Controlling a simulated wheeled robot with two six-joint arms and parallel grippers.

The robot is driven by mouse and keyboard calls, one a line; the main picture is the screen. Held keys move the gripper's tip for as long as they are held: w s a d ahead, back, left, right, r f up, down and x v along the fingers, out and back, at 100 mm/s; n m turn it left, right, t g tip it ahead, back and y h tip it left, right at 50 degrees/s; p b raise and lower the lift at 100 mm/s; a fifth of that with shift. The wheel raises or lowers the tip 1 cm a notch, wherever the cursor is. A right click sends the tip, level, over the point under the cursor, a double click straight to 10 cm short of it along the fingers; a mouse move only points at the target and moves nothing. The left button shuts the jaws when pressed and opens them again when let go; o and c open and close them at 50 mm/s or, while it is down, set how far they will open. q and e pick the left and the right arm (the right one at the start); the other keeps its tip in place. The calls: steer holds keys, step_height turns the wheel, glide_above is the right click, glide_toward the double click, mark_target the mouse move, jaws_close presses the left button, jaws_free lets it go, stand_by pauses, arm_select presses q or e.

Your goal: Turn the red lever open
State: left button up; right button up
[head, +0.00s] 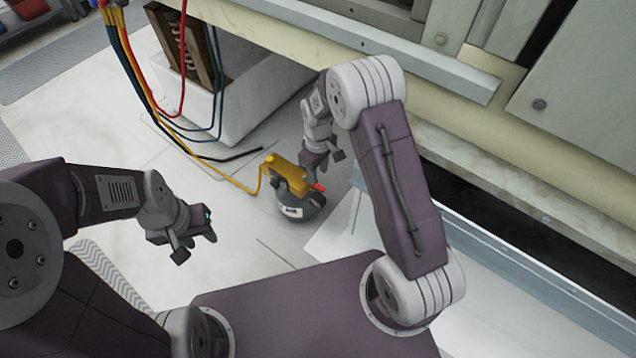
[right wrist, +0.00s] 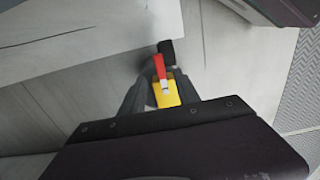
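The red lever (head: 319,187) sits on the side of a yellow valve block (head: 290,176) on top of a dark grey cylinder (head: 300,207) on the floor. In the right wrist view the red lever (right wrist: 159,67) stands out from the yellow block (right wrist: 166,93), with a pale patch at its base. My right gripper (head: 325,158) is just above and behind the lever, pointing down, and looks open and empty. My left gripper (head: 194,246) is off to the left, apart from the valve, and looks open and empty.
A yellow hose (head: 222,181) runs from the valve toward the upper left. Red, blue and black hoses (head: 165,125) hang beside a white box (head: 240,90). A metal ledge (head: 400,65) and panels bound the right. Floor between the left gripper and cylinder is clear.

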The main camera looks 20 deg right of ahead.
mark_target(318, 185)
step_height(318, 185, down, 6)
steer(key=b, duration=0.3)
steer(key=shift+f, duration=0.1)
jaws_close()
stand_by(1.1)
